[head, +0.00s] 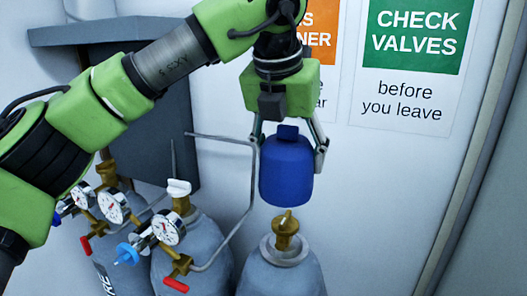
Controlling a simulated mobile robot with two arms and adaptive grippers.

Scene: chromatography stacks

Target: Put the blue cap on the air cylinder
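The blue cap (286,172) is held upright between the fingers of my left gripper (288,140), which points down from above. The cap is in the air, just above the brass valve (286,228) of the right-hand grey cylinder (281,276). A small gap shows between the cap's lower edge and the valve top, and the two look roughly in line. This cylinder has a bare valve and a pale collar around its neck. My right gripper is not in the head view.
Other grey cylinders (200,245) stand to the left with gauges (168,227), red handles and a white-topped valve (179,190). The wall carries signs (413,50). Free room lies right of the cylinder.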

